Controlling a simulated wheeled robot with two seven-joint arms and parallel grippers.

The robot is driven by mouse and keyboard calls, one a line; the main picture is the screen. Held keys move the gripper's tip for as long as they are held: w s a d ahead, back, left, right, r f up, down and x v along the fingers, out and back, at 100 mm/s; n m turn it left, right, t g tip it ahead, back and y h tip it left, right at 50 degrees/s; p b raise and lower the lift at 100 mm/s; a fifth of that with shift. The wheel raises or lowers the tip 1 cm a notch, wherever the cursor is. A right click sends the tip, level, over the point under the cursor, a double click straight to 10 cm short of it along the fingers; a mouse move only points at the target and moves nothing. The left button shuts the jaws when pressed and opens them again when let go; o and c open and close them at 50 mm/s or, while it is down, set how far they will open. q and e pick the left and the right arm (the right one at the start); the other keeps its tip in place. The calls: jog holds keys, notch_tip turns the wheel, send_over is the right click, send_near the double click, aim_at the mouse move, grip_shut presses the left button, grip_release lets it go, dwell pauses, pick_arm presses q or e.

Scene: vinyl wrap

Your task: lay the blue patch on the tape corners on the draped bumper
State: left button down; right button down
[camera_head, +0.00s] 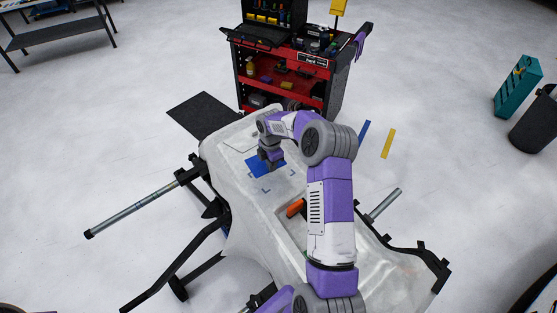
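The draped bumper (236,205) lies on a black stand in the middle of the view, covered in pale translucent film. The blue patch (258,168) is on or just above its upper part, a little above and left of the tape corners (266,189), some of which show as small blue marks. My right gripper (271,163) points down at the patch, over its right part. Its fingertips are too small and hidden to tell whether they hold the patch. My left gripper is not in view.
A red and black tool cart (284,73) stands behind the bumper. An orange-handled tool (295,207) lies on the bumper beside my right arm. A black mat (204,115) lies on the floor at the back left. Stand bars stick out on both sides.

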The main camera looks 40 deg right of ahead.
aim_at(278, 167)
jog(key=d+n, duration=0.1)
jog(key=d, duration=0.1)
jog(key=shift+s+d, duration=0.15)
jog(key=shift+d, duration=0.15)
jog(key=shift+d+f+n, duration=0.2)
jog(key=shift+d+n, duration=0.05)
jog(key=shift+n, duration=0.05)
notch_tip(278, 167, down, 7)
jog(key=b, duration=0.4)
jog(key=shift+r+b, duration=0.2)
jog(key=shift+b, duration=0.1)
jog(key=shift+f+b, duration=0.3)
jog(key=shift+f, duration=0.2)
jog(key=shift+f+b, duration=0.4)
jog(key=shift+f, duration=0.25)
dwell(0.6)
jog(key=c, duration=1.2)
grip_release()
jog(key=shift+c, duration=0.2)
jog(key=shift+r, duration=0.1)
notch_tip(278, 167, up, 7)
jog(key=shift+r+p, duration=0.2)
jog(key=shift+p, duration=0.35)
